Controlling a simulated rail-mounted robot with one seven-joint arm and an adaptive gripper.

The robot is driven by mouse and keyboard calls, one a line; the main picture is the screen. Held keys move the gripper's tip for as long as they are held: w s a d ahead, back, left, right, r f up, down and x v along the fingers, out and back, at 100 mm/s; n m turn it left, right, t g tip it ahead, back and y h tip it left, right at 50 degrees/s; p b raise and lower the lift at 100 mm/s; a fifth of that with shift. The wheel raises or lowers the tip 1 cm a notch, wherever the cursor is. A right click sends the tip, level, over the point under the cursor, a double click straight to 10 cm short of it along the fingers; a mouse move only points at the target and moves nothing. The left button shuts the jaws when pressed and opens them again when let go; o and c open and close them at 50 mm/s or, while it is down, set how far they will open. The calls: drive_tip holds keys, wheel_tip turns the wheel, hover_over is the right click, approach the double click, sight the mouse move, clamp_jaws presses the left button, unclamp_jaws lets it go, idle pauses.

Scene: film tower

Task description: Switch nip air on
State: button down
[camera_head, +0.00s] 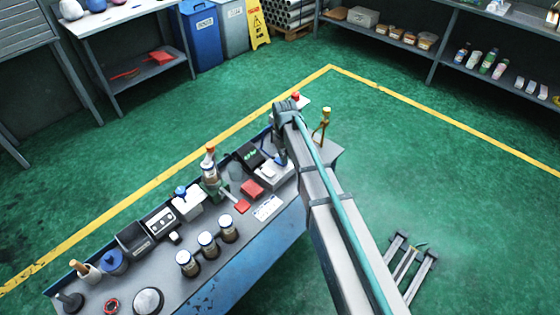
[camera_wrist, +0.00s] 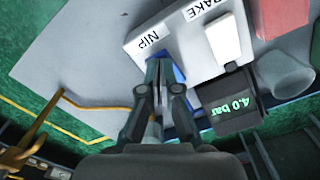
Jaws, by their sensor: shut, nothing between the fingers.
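In the wrist view a pale switch box (camera_wrist: 195,52) carries a NIP label (camera_wrist: 152,41) and a BRAKE label (camera_wrist: 206,9). A blue switch (camera_wrist: 180,75) lies below the NIP label, partly hidden by my fingers. A white switch (camera_wrist: 225,41) lies below the BRAKE label. My gripper (camera_wrist: 165,64) is shut and empty, its fingertips over the blue switch; I cannot tell whether they touch it. A black gauge (camera_wrist: 228,103) beside the box reads 4.0 bar in green. In the head view the box (camera_head: 272,172) stands near the bench's right end, under my gripper (camera_head: 282,162).
The bench (camera_head: 180,254) holds several jars (camera_head: 207,243), a red block (camera_head: 252,188) and a bottle (camera_head: 210,168) left of the box. A brass-coloured stand (camera_head: 324,124) rises close right of my arm. Open green floor lies beyond.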

drive_tip(key=shift+f, duration=0.5)
drive_tip(key=shift+r, duration=0.15)
drive_tip(key=shift+r+p, duration=1.75)
drive_tip(key=shift+r, duration=1.65)
